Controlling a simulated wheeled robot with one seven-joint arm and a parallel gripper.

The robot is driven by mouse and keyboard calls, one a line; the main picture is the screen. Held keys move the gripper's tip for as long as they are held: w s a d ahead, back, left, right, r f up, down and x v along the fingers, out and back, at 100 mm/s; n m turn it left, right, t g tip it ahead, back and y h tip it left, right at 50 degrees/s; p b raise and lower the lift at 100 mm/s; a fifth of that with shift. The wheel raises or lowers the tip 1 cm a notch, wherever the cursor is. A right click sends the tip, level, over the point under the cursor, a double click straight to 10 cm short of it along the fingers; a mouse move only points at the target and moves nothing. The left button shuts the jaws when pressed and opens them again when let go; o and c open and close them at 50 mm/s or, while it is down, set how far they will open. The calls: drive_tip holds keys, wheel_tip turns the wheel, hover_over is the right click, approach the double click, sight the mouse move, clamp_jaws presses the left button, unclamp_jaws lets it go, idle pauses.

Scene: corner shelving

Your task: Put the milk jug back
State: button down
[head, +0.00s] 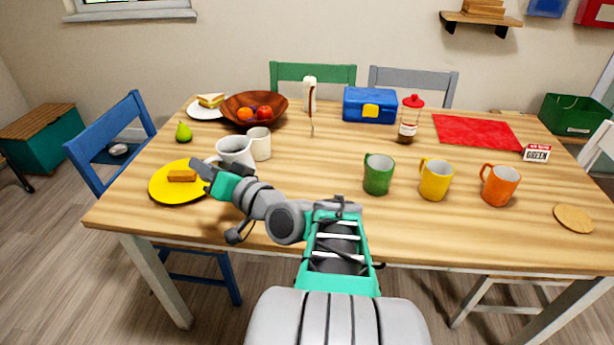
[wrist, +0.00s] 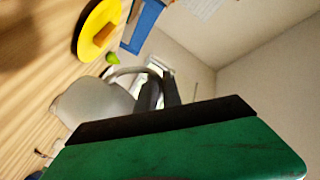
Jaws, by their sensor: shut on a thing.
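The white milk jug (head: 236,151) is at the left part of the table, beside the yellow plate in the head view. My gripper (head: 209,172) is shut on its handle side, at the jug's left; my arm hides the lower part of the jug. In the wrist view the pale jug (wrist: 88,104) sits beyond the green and black jaw, its curved handle at the dark fingers of my gripper (wrist: 156,92). I cannot tell whether the jug's base touches the table.
A white cup (head: 261,143) stands just right of the jug. A yellow plate (head: 160,190) with a brown piece lies left. A wooden fruit bowl (head: 232,105) is behind. Green (head: 378,175), yellow (head: 435,180) and orange (head: 499,186) mugs stand right. The table centre is clear.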

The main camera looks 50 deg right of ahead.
drive_tip(key=s+d+r+m+g+h+p, duration=0.1)
drive_tip(key=s+d+r+m+h, duration=0.2)
drive_tip(key=s+d, duration=0.5)
drive_tip(key=s+d+m+h, duration=0.2)
drive_tip(key=s+d+h, duration=0.25)
drive_tip(key=d, duration=0.75)
drive_tip(key=w+f, duration=0.4)
drive_tip(key=w+d+f+b, duration=0.1)
drive_tip(key=w+f, duration=0.3)
drive_tip(key=w, duration=0.1)
drive_tip(key=w+d+f+b, duration=0.1)
drive_tip(key=w+f, duration=0.3)
drive_tip(key=w, duration=0.1)
drive_tip(key=shift+w+f, duration=0.1)
drive_tip(key=shift+f, duration=0.1)
